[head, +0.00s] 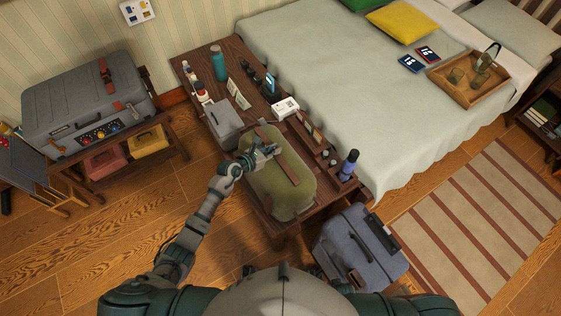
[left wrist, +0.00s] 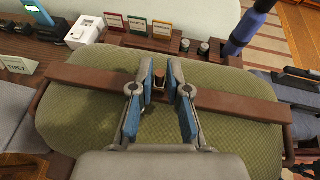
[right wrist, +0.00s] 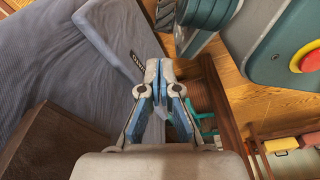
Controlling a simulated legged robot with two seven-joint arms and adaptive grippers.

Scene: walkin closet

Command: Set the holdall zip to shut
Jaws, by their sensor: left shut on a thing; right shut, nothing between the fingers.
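The green holdall (head: 262,192) lies on the dark wooden bench, with brown straps across its top. It fills most of the left wrist view (left wrist: 90,112), where a brown strap (left wrist: 88,80) runs across it. My left gripper (head: 268,152) is over the top of the holdall. In the left wrist view its fingers (left wrist: 159,84) are shut on a small brown tab, seemingly the zip pull (left wrist: 159,74), near the strap's middle. The zip track is mostly hidden by the fingers. My right gripper (right wrist: 160,74) is shut and empty, seen in the right wrist view.
A blue-grey suitcase (head: 352,250) stands on the floor by the bench's near end. A grey box (head: 224,122), teal bottle (head: 219,63), white box (head: 285,107) and dark blue bottle (head: 349,163) crowd the bench (head: 195,62). The bed (head: 330,70) lies behind.

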